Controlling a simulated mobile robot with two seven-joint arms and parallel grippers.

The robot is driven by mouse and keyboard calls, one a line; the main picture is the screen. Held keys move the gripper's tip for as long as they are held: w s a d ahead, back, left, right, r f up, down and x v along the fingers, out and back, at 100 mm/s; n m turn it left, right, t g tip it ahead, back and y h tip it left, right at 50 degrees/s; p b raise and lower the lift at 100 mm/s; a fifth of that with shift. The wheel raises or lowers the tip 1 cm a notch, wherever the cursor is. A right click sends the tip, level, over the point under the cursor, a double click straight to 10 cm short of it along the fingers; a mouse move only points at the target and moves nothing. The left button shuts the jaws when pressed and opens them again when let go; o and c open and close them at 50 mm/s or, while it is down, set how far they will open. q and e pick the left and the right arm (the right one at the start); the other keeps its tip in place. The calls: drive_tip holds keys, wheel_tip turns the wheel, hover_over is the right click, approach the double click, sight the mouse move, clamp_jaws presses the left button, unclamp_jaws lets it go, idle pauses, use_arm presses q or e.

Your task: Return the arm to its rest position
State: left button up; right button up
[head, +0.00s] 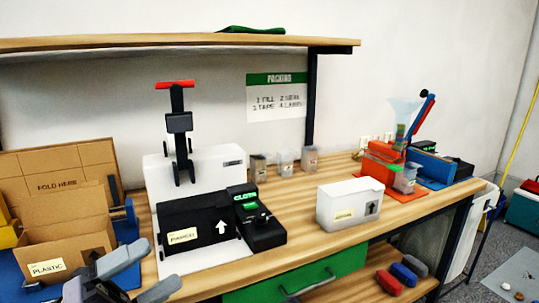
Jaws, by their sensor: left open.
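My left gripper (160,266) is at the lower left of the head view, its grey fingers spread apart with nothing visible between them. It is in front of the bench, near the cardboard box labelled PLASTIC (75,238) and the black box with a white arrow (195,222). Its wrist is partly cut off by the bottom edge. My right gripper is out of view.
The wooden bench (300,226) carries a white labelled box (348,205), a black device with a green screen (257,220), a press with a red handle (178,122) and several small containers. A green drawer (300,278) is below. A shelf (180,41) spans above.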

use_arm(q)
drive_tip(key=s+a+f+n+t+y+p, duration=0.1)
drive_tip(key=a+f+n+t+y, duration=0.15)
drive_tip(key=f+n+y, duration=0.6)
drive_tip(key=s+a+f+n+t+y, duration=0.1)
drive_tip(key=f+n+t+y, duration=0.35)
drive_tip(key=f+n, duration=0.65)
drive_tip(key=s+d+f+n+g+y, duration=0.1)
drive_tip(key=s+f+n+g+y, duration=0.2)
drive_tip(key=s+f+n+g, duration=0.4)
drive_tip(key=s+f+n, duration=0.3)
drive_tip(key=s+f, duration=0.2)
drive_tip(key=f, duration=0.1)
drive_tip(key=shift+d+g+y+p, duration=0.25)
drive_tip(key=shift+g+y+p, duration=0.05)
drive_tip(key=shift+p, duration=0.05)
